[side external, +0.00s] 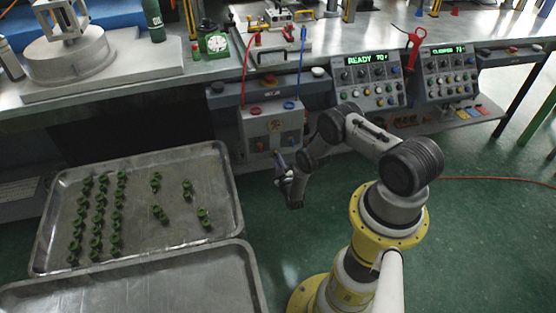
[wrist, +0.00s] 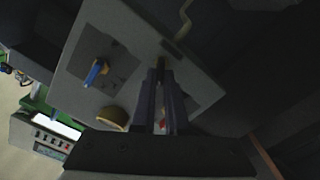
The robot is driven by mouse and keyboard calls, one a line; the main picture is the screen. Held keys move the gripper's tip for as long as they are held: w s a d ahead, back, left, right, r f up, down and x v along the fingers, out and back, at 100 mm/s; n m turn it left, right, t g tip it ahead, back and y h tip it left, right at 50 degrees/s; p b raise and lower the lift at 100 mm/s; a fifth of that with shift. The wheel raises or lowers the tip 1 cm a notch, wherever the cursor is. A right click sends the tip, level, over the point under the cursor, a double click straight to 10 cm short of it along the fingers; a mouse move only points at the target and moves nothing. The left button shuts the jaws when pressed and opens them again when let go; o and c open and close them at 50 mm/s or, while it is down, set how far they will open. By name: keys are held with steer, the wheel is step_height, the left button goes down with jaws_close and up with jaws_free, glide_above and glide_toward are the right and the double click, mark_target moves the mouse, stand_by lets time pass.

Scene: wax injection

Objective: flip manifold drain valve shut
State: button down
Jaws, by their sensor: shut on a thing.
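The manifold (side external: 272,126) is a pale box on the bench front with a red hose and a blue hose at its top. In the wrist view its face (wrist: 135,50) is tilted and carries dark plates. A blue valve handle (wrist: 95,72) and a brass-coloured round fitting (wrist: 113,117) show left of my fingers. My gripper (wrist: 160,68) is at this face, shut on what looks like the drain valve handle. The fingers hide most of it. A small red part (wrist: 162,125) shows between the fingers. In the side view my gripper (side external: 280,162) is at the box's lower front.
A metal tray (side external: 228,190) with several green parts stands at left, with a second, empty-looking tray (side external: 240,262) in front. Control panels (side external: 366,82) with lit displays stand right of the manifold. Green floor (side external: 480,230) is open at right, crossed by an orange cable.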

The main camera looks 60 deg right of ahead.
steer(key=n, duration=1.1)
steer(key=shift+w+f, duration=0.1)
steer(key=shift+f, duration=0.1)
stand_by(0.4)
steer(key=c, duration=0.9)
jaws_free()
steer(key=shift+c, duration=0.2)
steer(key=shift+a, duration=0.1)
steer(key=v, duration=1.4)
